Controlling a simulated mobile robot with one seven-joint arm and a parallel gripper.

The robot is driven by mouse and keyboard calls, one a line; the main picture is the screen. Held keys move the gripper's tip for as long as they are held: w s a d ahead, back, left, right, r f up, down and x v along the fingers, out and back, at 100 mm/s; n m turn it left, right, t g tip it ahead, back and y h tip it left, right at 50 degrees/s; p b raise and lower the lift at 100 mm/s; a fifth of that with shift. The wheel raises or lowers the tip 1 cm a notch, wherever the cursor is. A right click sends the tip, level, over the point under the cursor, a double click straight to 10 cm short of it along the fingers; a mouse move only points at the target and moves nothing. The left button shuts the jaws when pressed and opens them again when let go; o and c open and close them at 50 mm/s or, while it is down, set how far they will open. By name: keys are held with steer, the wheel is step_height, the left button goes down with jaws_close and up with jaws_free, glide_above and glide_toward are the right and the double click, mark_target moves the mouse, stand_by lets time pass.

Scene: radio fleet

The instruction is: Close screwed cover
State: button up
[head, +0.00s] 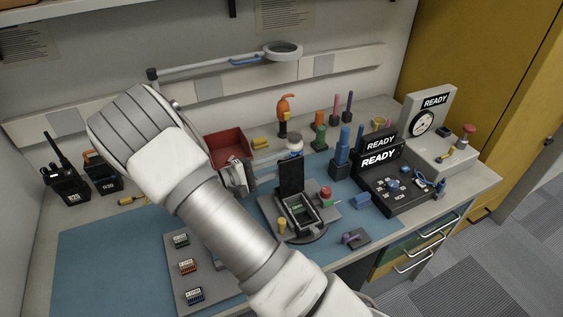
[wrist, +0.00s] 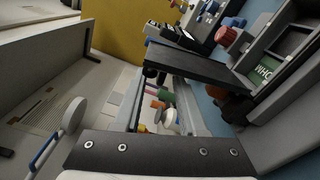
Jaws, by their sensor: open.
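The dark flat cover (head: 291,175) stands upright and open at the back of a device on a round-based fixture. The open compartment (head: 299,212) in front of it shows a green part inside. In the wrist view the cover (wrist: 200,64) is a dark plate seen at an angle, and the compartment (wrist: 283,52) lies to its right. My gripper (head: 240,178) is open and empty, left of the cover and apart from it in the head view. Its fingers (wrist: 165,95) also show in the wrist view. I cannot make out the cover's screws.
A red bin (head: 229,144) stands behind my gripper. A yellow knob (head: 282,225) and a red-topped post (head: 326,193) flank the compartment. Blue, green and orange tools stand behind. A black READY box (head: 392,188) is to the right. My arm covers part of the blue mat (head: 110,250).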

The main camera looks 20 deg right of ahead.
steer(key=shift+d, duration=0.1)
jaws_close()
stand_by(1.4)
